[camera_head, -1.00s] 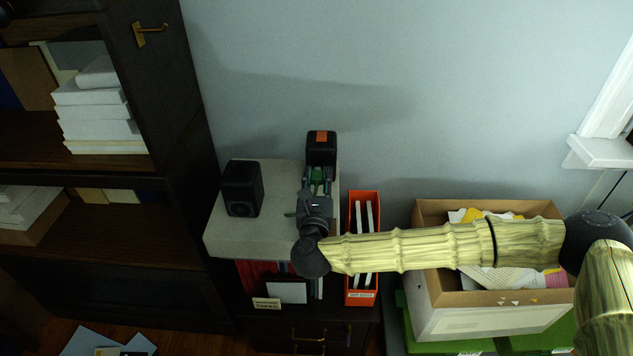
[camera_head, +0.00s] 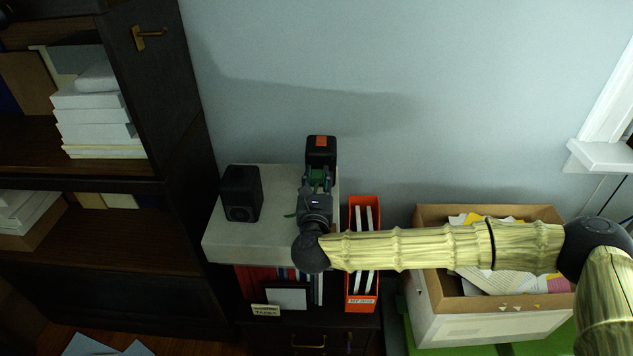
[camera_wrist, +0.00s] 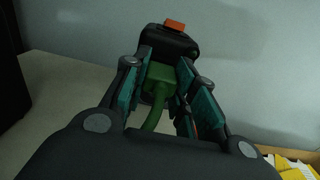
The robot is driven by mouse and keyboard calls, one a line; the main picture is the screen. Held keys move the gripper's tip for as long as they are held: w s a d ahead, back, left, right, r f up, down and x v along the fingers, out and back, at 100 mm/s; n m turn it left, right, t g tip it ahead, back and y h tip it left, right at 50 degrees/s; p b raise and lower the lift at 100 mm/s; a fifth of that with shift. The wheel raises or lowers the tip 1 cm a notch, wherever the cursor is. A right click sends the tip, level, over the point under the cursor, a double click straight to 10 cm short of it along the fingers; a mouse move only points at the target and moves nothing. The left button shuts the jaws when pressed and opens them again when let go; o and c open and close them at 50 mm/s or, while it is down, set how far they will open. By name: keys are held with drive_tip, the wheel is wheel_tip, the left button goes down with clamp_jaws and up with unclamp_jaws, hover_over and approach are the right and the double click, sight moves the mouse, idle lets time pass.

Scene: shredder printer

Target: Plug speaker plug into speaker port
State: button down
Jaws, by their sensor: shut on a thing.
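My gripper (camera_head: 318,183) reaches over the pale box top from the front. In the wrist view my gripper (camera_wrist: 160,88) is shut on a green plug (camera_wrist: 161,77) with a green cable curving down toward me. The plug's far end meets or nearly meets the front of a black device (camera_wrist: 168,42) with an orange patch on top; whether it sits inside a port is hidden. The same black device (camera_head: 320,147) stands against the wall in the head view. A black speaker (camera_head: 241,193) stands to the left on the same box top.
The pale box top (camera_head: 240,243) is clear between the speaker and my gripper. An orange file holder (camera_head: 361,300) stands close on the right. A cardboard box (camera_head: 470,321) of papers lies under my arm. A dark bookshelf (camera_head: 170,130) bounds the left.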

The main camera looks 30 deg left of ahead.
drive_tip(key=shift+w+a, duration=0.15)
drive_tip(key=c, duration=1.1)
unclamp_jaws()
drive_tip(key=v, duration=1.2)
drive_tip(key=shift+f, duration=0.1)
